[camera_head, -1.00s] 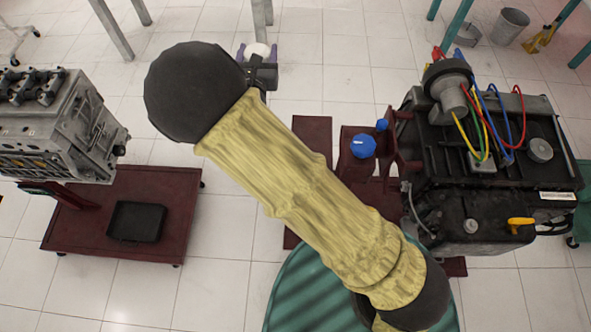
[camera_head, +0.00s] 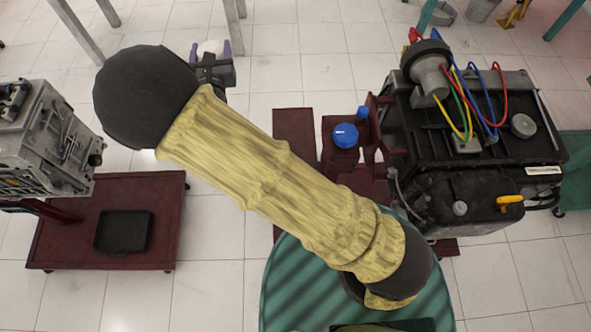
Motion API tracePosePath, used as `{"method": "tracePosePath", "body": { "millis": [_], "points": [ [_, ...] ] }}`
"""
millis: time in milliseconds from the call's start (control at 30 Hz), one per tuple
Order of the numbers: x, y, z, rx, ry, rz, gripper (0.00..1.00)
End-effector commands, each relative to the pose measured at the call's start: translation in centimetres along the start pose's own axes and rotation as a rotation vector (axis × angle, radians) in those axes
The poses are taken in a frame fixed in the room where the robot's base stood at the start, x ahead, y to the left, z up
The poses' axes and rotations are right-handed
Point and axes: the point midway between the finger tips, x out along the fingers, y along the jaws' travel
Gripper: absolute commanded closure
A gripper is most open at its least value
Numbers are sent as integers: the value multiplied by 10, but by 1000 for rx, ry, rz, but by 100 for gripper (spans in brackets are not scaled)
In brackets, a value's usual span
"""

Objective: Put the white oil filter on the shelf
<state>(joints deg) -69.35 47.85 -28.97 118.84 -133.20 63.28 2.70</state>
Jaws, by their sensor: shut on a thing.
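The white oil filter (camera_head: 210,47) shows as a small rounded white top beyond my arm, at the upper left of centre. My gripper (camera_head: 211,50) has purple fingers, one on each side of the filter, and is shut on it. The filter is held in front of the dark wrist, above the tiled floor as seen from here. Its lower part is hidden by the wrist. I cannot make out a shelf in this view.
An engine on a dark red stand (camera_head: 165,225) with a black tray (camera_head: 123,231) is at left. Another engine (camera_head: 470,150) with coloured hoses is at right. Blue caps (camera_head: 345,135) sit on its red stand. Grey table legs (camera_head: 85,40) stand at the upper left.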

Motion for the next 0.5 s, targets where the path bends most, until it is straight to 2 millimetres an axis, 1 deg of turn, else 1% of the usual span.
{"method": "tracePosePath", "body": {
  "millis": [33,500],
  "points": [
    [5,-8,-20,-1,-1,-15,70],
    [45,-78,-146,-3,-2,-152,70]
  ]
}}
